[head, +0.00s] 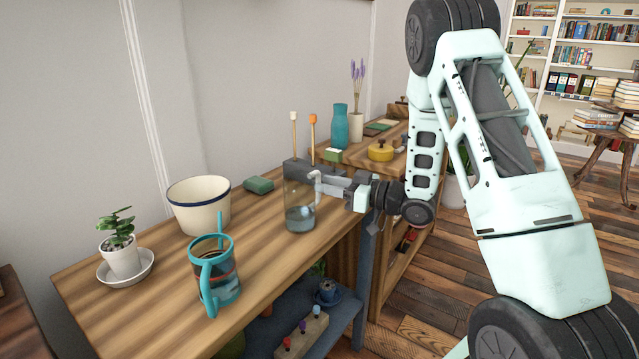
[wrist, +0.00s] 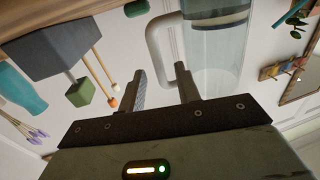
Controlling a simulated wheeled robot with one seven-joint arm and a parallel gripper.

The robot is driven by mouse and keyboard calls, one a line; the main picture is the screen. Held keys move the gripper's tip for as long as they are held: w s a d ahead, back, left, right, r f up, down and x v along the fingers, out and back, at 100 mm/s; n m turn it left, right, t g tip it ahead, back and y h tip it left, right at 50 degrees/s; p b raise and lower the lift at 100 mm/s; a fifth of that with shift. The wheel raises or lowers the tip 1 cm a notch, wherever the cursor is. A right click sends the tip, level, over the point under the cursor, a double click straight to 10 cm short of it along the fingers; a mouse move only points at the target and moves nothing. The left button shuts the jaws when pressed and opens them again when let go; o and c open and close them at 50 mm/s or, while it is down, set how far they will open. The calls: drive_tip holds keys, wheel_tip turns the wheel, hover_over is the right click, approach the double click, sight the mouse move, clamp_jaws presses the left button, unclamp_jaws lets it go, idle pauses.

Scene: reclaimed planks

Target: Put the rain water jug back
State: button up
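A clear glass jug (head: 300,212) with some water in the bottom and a pale handle stands upright on the wooden bench (head: 150,262). In the wrist view the jug (wrist: 217,50) is ahead, with its handle (wrist: 154,48) in front of the fingertips, roughly between them. My gripper (head: 322,184) is at the jug's right side, by the handle. In the wrist view my gripper (wrist: 162,80) is open, with a clear gap between its fingers. I cannot tell whether a finger touches the handle.
A teal-framed glass vessel (head: 217,275), a cream pot (head: 199,205) and a potted plant (head: 122,257) stand left of the jug. A teal bottle (head: 340,127) stands farther back.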

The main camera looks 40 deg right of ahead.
drive_tip(key=v, duration=0.9)
